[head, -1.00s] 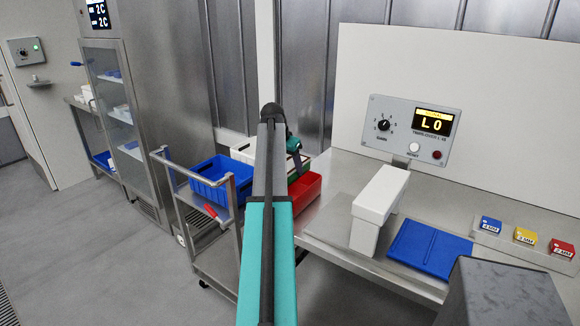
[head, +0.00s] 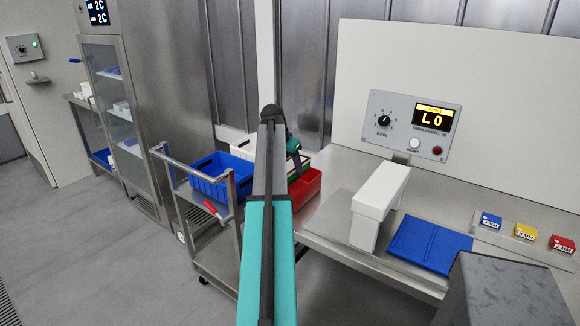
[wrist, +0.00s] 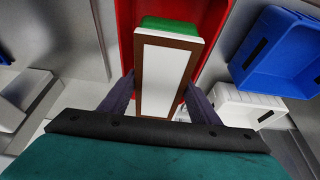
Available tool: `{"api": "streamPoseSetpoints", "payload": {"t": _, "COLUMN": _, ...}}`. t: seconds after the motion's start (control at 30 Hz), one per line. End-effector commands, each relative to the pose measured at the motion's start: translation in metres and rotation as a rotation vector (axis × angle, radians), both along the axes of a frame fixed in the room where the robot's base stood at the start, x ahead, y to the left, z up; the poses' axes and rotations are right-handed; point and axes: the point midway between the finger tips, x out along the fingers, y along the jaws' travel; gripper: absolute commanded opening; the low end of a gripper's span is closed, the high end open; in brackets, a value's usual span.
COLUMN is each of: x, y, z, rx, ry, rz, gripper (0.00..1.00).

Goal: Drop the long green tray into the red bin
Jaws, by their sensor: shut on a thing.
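My gripper (wrist: 160,88) is shut on the long green tray (wrist: 168,25). In the wrist view the tray shows a green far end and a pale face with a brown border, lying between my two fingers. The red bin (wrist: 128,30) is beyond the tray in that view, and the tray overlaps its opening. In the head view the red bin (head: 307,190) stands at the left end of the steel bench, partly hidden by my arm. My gripper is small and largely hidden behind my arm there. I cannot tell the tray's height above the bin.
A blue bin (head: 218,180) stands on a steel trolley (head: 213,245), left of the red bin. A white bin (wrist: 245,105) is beside it. A white box-like block (head: 378,203) and a blue board (head: 430,245) occupy the bench. Open floor lies left of the trolley.

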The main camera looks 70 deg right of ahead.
Motion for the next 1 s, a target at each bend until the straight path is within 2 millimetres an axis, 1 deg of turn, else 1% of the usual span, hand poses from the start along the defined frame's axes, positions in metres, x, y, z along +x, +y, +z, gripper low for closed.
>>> {"api": "streamPoseSetpoints", "payload": {"t": 0.57, "x": 0.0001, "y": -0.0002, "z": -0.0009, "rx": -0.001, "ry": 0.0, "rz": 0.0, "gripper": 0.27}}
{"api": "streamPoseSetpoints", "payload": {"t": 1.0, "x": 0.0002, "y": -0.0002, "z": -0.0084, "rx": -0.001, "ry": 0.0, "rz": 0.0, "gripper": 0.27}}
